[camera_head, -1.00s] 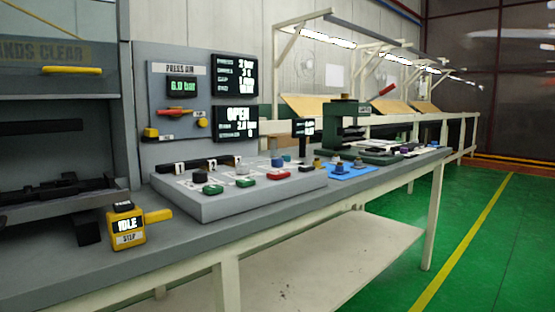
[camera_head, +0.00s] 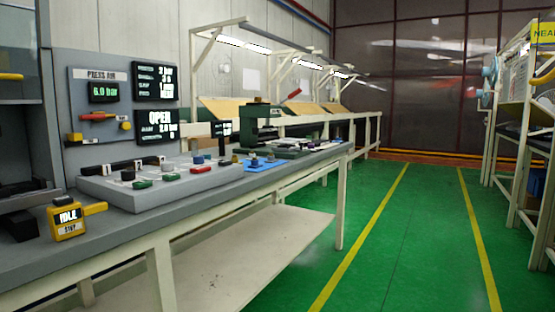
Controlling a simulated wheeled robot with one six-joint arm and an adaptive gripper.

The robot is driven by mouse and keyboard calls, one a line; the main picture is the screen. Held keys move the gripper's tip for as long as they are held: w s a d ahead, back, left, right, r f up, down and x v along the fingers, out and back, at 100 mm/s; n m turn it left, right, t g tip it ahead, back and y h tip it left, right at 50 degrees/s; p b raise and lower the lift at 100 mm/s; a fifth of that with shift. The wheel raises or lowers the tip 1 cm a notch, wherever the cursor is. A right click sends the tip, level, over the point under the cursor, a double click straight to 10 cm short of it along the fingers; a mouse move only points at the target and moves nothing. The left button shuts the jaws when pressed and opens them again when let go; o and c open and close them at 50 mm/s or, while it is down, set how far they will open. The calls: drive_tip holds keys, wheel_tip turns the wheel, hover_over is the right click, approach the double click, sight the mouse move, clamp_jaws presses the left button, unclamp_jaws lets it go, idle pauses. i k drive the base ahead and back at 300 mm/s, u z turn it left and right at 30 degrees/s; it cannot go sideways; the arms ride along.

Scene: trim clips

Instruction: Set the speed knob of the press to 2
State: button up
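The press control console (camera_head: 115,190) is a grey sloped panel on the bench at the left. The upper display (camera_head: 155,82) and the lower display (camera_head: 156,127), which reads OPEN, stand on the upright panel behind. My gripper is not in view.
A yellow IDLE/STOP box (camera_head: 67,220) sits at the bench's front left. A dark green hand press (camera_head: 262,130) stands farther along the bench. The green floor (camera_head: 400,240) with yellow lines is clear on the right. Shelving (camera_head: 520,130) stands at the far right.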

sight(199, 160)
drive_tip(key=z, duration=0.2)
drive_tip(key=k, duration=0.4)
drive_tip(key=z, duration=0.55)
drive_tip(key=i, duration=1.3)
drive_tip(key=u, duration=0.65)
